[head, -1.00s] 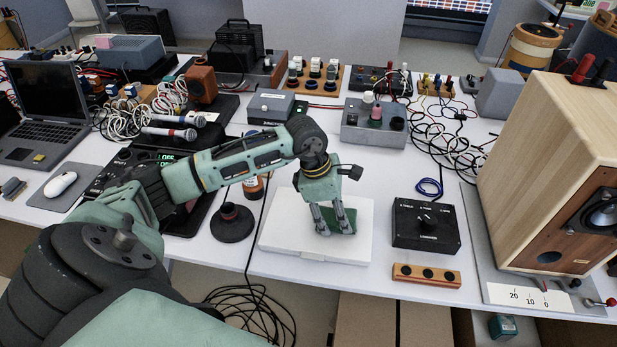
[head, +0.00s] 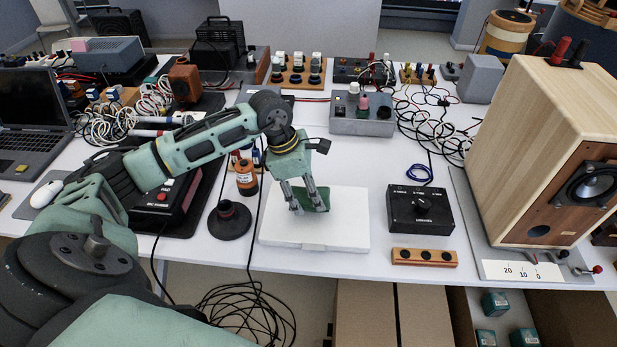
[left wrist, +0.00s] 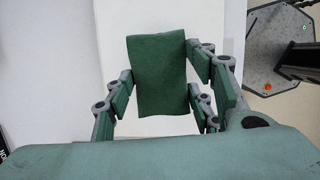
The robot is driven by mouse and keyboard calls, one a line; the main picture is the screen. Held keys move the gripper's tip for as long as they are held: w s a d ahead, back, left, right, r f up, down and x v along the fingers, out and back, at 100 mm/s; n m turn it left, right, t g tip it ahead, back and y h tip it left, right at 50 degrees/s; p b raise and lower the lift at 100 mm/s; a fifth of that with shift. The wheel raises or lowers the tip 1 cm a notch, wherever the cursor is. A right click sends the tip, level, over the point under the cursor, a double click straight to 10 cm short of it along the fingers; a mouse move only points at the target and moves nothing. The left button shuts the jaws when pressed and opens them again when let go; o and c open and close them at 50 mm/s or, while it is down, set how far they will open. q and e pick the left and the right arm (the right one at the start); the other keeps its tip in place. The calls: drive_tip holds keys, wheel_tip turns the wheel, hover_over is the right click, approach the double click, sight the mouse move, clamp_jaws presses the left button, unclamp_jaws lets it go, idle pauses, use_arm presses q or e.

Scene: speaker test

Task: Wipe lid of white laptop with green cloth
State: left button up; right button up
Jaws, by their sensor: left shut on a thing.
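The white laptop (head: 345,225) lies closed near the front edge of the table in the head view. My left gripper (head: 309,207) reaches down over its lid and is shut on the green cloth (head: 317,199). The cloth appears to rest on the lid, left of its middle and toward the back. In the left wrist view the cloth (left wrist: 158,75) hangs between the fingers over the white lid (left wrist: 115,50). Part of the cloth is hidden by the fingers in the head view. My right gripper is not in view.
Right of the laptop stand a black box with a knob (head: 420,210) and a wooden strip (head: 424,257). A large wooden speaker (head: 545,150) is at far right.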

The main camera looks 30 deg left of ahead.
use_arm(q)
drive_tip(key=shift+p+v, duration=0.35)
drive_tip(key=shift+v, duration=0.65)
drive_tip(key=shift+w+r+p, duration=0.15)
drive_tip(key=shift+r+p, duration=0.25)
drive_tip(key=shift+r, duration=0.4)
drive_tip(key=shift+d+r, duration=0.15)
drive_tip(key=shift+r, duration=0.35)
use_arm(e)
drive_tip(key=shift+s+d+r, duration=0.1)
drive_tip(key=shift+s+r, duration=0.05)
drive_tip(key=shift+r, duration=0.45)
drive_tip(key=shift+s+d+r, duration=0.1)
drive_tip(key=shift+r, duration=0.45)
